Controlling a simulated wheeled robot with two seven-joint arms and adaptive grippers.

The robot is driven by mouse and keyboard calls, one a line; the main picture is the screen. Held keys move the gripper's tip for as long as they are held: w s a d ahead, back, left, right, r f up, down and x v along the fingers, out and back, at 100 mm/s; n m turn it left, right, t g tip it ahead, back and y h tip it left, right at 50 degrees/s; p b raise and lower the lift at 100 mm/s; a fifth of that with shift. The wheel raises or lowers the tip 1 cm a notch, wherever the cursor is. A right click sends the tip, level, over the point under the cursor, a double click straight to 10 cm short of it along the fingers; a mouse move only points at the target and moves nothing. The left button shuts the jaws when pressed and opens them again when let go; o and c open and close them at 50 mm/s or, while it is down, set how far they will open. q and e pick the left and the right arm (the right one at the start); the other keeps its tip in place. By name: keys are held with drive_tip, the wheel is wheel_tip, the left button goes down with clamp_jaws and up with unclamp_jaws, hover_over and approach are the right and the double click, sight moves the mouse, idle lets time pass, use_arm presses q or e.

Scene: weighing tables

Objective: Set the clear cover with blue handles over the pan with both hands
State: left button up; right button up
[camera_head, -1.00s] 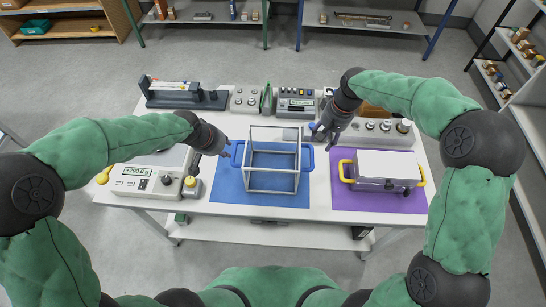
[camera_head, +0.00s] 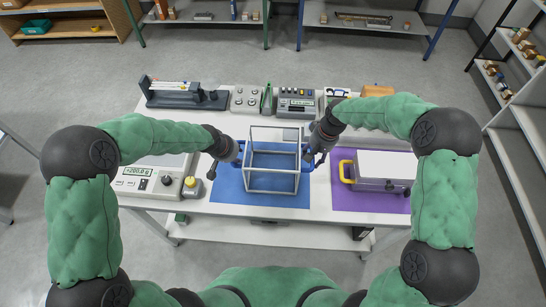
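The clear cover (camera_head: 272,191) is a box with pale edges and a blue handle on each side. It stands upright on the blue mat (camera_head: 285,207) at the middle of the table. My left gripper (camera_head: 240,163) is at the cover's left handle, and my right gripper (camera_head: 314,161) is at its right handle. The fingers hide most of both handles, so I cannot tell whether either gripper has closed. The balance (camera_head: 132,184), with a green display, is at the left of the table; my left arm hides part of its pan.
A grey box with a white top and a yellow handle (camera_head: 347,172) stands on the purple mat (camera_head: 365,201) at the right. Instruments (camera_head: 297,105) line the table's back edge.

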use_arm(q)
clamp_jaws()
use_arm(e)
drive_tip(key=c, duration=0.8)
clamp_jaws()
use_arm(q)
drive_tip(key=shift+r, duration=0.2)
use_arm(e)
drive_tip(key=shift+r, duration=0.15)
